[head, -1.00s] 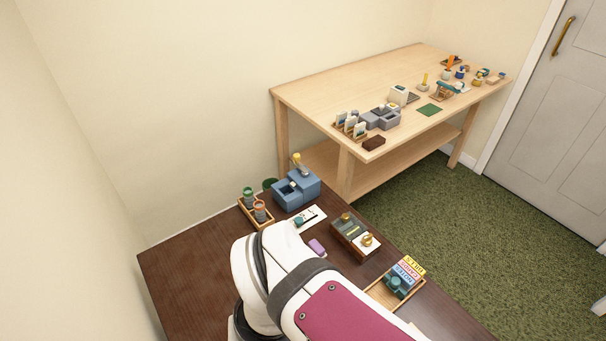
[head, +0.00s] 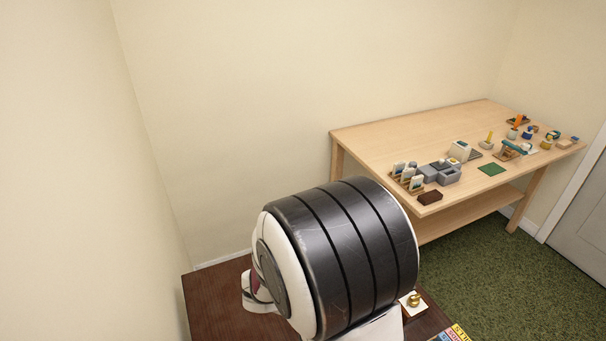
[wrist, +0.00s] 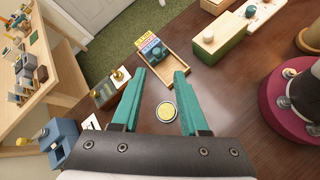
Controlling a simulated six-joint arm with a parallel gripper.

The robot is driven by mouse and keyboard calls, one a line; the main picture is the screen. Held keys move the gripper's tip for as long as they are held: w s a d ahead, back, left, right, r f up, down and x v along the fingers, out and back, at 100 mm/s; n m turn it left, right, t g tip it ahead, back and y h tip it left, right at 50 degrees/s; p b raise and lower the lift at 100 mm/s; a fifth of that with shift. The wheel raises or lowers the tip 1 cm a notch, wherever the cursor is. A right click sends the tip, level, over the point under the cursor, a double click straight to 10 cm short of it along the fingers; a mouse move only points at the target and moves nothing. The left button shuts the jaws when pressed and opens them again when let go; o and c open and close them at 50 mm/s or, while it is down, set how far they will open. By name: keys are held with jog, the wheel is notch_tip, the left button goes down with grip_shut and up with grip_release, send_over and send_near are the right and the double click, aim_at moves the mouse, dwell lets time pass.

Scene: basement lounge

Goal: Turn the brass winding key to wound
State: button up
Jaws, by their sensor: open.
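The brass winding key is most likely the brass piece (head: 414,299) on a white plate, just right of my arm in the head view. In the wrist view a brass piece (wrist: 119,75) shows at one end of a dark box (wrist: 108,88), left of my left finger. A second brass knob (wrist: 98,94) sits at the box's other end. I cannot read the key's setting. My gripper (wrist: 160,74) is open and empty above the dark table, apart from the box. In the head view my arm hides the gripper and most of the box.
A round yellowish disc (wrist: 166,112) lies on the dark table (wrist: 215,110) between my fingers in the picture. A blue block-shaped holder (wrist: 60,137) stands left. A light wooden table (head: 400,135) holds several small objects.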

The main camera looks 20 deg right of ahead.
aim_at(413, 297)
jog(key=w+d+f+n+t+h, duration=0.4)
jog(key=w+f+n, duration=0.35)
jog(key=n, duration=0.25)
jog(key=x, duration=1.5)
jog(key=shift+r, duration=0.2)
grip_shut()
